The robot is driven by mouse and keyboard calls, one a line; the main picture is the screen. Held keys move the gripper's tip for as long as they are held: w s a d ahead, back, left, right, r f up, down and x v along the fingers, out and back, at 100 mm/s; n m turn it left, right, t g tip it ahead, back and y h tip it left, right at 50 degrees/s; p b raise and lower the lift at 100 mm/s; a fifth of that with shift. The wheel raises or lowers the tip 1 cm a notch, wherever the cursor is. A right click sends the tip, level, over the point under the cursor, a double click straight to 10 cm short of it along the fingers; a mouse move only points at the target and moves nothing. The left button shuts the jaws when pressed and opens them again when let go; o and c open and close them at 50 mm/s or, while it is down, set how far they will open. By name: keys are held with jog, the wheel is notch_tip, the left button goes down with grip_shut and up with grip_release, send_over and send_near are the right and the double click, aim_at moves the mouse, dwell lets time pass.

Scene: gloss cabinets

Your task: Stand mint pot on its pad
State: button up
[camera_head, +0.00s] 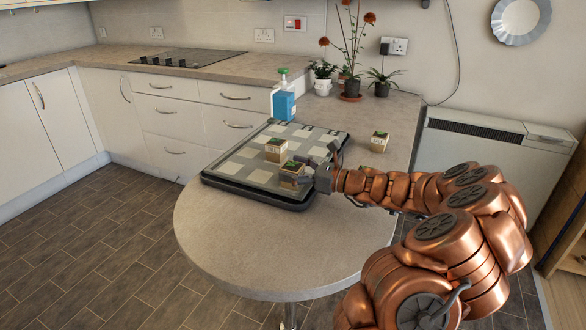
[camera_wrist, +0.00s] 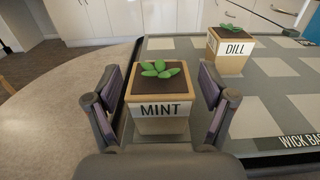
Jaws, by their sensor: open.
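The mint pot (camera_wrist: 160,112), a tan square pot with dark soil, green leaves and a MINT label, stands upright near the front edge of the tray (camera_head: 232,183). It also shows in the head view (camera_head: 291,175). My gripper (camera_wrist: 160,88) is open, with one finger on each side of the mint pot and small gaps showing. In the head view my gripper (camera_head: 312,172) reaches in from the right. The tray carries pale square pads (camera_wrist: 258,122). The surface right under the mint pot is mostly hidden, so I cannot tell how it sits on a pad.
A DILL pot (camera_wrist: 230,54) stands just behind on the tray. Another small pot (camera_head: 379,141) stands on the counter right of the tray. A blue bottle (camera_head: 284,103) and potted plants (camera_head: 350,85) stand behind. The counter's rounded front (camera_head: 235,235) is clear.

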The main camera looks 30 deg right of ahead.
jog(key=shift+r, duration=0.1)
jog(key=shift+s+d, duration=0.2)
jog(key=v, duration=1.1)
jog(key=shift+s+d+p, duration=0.15)
jog(key=shift+s+p, duration=0.05)
jog(key=shift+p, duration=0.15)
